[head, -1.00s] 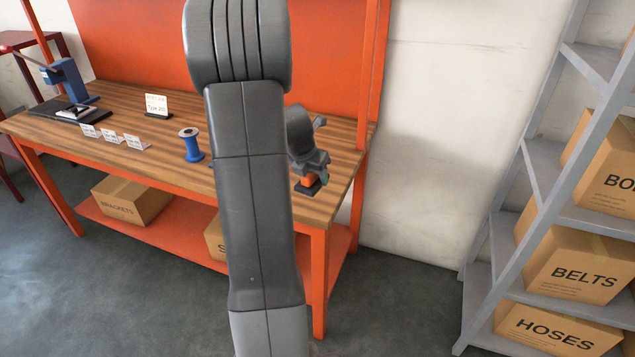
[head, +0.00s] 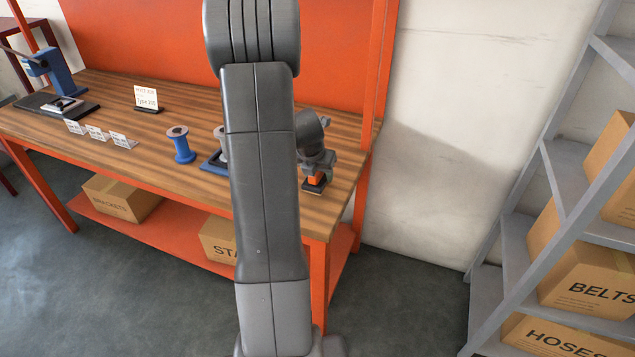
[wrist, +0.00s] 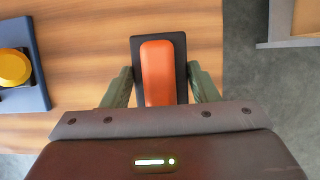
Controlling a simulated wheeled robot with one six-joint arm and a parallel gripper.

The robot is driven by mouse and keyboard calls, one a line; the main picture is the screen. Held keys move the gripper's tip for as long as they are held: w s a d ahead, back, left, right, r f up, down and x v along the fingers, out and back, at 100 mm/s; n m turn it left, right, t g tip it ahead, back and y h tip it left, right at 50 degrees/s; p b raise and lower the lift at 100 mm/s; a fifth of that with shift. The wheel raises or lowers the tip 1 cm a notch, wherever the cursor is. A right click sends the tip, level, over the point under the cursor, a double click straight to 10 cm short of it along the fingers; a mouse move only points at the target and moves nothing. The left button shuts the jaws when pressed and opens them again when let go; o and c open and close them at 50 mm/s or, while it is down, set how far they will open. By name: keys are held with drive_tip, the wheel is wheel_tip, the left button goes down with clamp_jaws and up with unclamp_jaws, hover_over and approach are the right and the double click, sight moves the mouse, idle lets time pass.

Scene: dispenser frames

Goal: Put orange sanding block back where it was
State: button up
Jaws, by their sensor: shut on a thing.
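The orange sanding block (head: 316,181) has an orange top on a black base and is at the right end of the wooden workbench in the head view. My gripper (head: 318,168) is around it from above. In the wrist view the block (wrist: 157,72) lies between the two fingers of my gripper (wrist: 161,84), which are shut on its sides. The block looks level. I cannot tell whether its base touches the bench top.
A blue tray (wrist: 36,45) with a yellow round thing is left of the block. A blue spool (head: 181,146), small white cards (head: 97,133), a sign (head: 146,97) and a blue press (head: 52,72) stand farther left. A grey shelf (head: 552,170) stands right. The bench's right edge is close.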

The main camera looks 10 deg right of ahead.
drive_tip(key=shift+f, duration=1.65)
drive_tip(key=shift+f+b, duration=0.2)
drive_tip(key=shift+b, duration=0.15)
drive_tip(key=o, duration=1)
drive_tip(key=shift+c, duration=0.2)
drive_tip(key=shift+r, duration=0.1)
drive_tip(key=shift+s+a+r, duration=0.1)
drive_tip(key=shift+r, duration=0.5)
drive_tip(key=p+v, duration=0.1)
drive_tip(key=v, duration=1)
